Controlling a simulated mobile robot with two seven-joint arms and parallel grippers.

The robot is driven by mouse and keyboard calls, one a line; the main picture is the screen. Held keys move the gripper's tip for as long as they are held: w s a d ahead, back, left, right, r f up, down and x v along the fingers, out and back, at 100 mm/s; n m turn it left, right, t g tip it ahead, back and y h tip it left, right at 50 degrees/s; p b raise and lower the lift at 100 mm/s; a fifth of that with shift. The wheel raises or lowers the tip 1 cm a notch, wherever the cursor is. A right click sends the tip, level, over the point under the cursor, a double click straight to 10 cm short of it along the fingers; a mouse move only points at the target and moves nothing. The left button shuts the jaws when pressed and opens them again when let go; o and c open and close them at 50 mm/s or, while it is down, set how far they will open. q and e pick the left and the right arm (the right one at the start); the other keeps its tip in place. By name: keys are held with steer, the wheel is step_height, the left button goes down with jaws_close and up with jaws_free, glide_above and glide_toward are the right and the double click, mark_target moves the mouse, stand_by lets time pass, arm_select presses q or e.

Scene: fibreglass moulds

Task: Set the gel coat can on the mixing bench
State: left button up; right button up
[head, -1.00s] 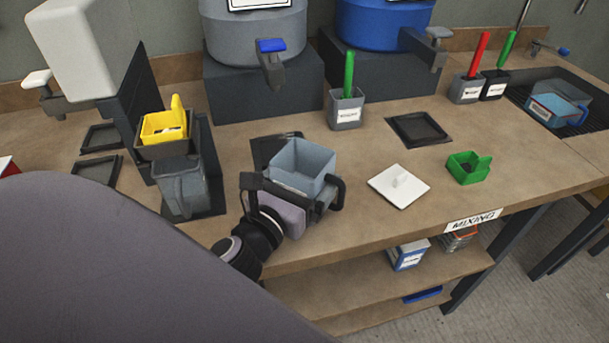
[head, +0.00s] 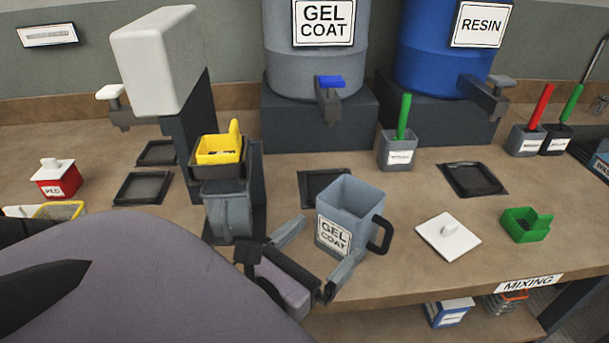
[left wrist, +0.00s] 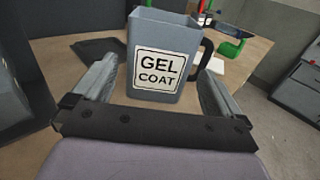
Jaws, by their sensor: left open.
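The gel coat can (head: 335,237) is a grey, open-topped square can with a GEL COAT label and a dark handle on its right side. It stands upright on the wooden mixing bench (head: 420,275), in front of a dark square pad (head: 312,184). My left gripper (head: 331,238) is open, its fingers spread on the near side of the can and its palm apart from it. In the left wrist view the can (left wrist: 166,25) stands beyond the palm, between the line of the two fingers (left wrist: 157,68). My right gripper does not show.
A white lid (head: 447,240) and a green tray (head: 525,225) lie right of the can. A dark grey jug (head: 229,215) under a yellow scoop tray (head: 218,150) stands to the left. The gel coat drum (head: 315,60) and resin drum (head: 435,60) stand behind on blocks.

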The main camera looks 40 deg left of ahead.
arm_select(q)
steer(key=shift+s+r+p, duration=0.15)
steer(key=shift+s+p, duration=0.25)
steer(key=shift+s, duration=0.45)
steer(key=shift+s+d, duration=0.1)
steer(key=shift+s, duration=0.75)
